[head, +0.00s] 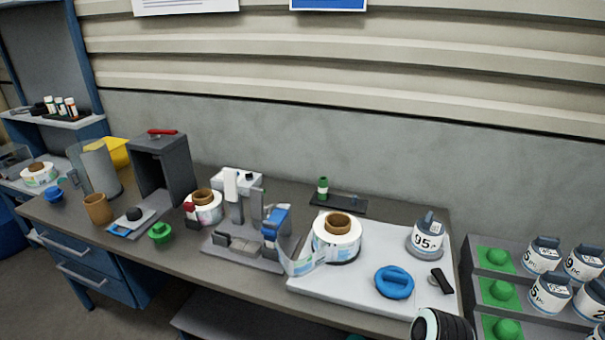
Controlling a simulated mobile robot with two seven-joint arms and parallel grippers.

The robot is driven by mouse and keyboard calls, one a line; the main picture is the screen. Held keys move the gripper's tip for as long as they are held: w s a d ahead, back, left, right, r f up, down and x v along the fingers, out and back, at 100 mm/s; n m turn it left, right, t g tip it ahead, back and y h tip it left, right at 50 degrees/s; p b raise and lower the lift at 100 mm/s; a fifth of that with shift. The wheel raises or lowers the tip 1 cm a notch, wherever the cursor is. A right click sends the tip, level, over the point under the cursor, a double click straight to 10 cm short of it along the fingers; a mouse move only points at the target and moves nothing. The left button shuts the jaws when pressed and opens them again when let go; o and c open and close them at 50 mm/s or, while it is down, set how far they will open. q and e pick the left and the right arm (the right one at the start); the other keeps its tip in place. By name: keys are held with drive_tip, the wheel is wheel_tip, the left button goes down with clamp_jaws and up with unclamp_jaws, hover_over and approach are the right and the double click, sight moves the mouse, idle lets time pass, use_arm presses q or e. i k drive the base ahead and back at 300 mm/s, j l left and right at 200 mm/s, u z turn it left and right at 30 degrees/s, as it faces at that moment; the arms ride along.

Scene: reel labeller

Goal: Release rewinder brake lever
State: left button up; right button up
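The label machine (245,225) stands in the middle of the bench, with a label roll (203,210) on its left. A clear label strip (300,262) runs from it to a second label roll (337,245) with a brown core, on a white plate (330,288). A small black lever-like part (441,281) lies at the plate's right side; I cannot tell for sure whether it is the rewinder brake lever. A blue round knob (394,282) sits left of it. Neither of my grippers shows.
A white and black rounded part, likely mine, shows at the bottom edge. A container marked 95 (427,236) stands on the plate's back right. A rack (475,290) with green pads and several containers is at right. A grey box (162,170) stands at left.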

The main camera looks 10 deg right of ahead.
sight(437, 279)
drive_tip(key=k+z, duration=0.15)
drive_tip(key=z, duration=1.3)
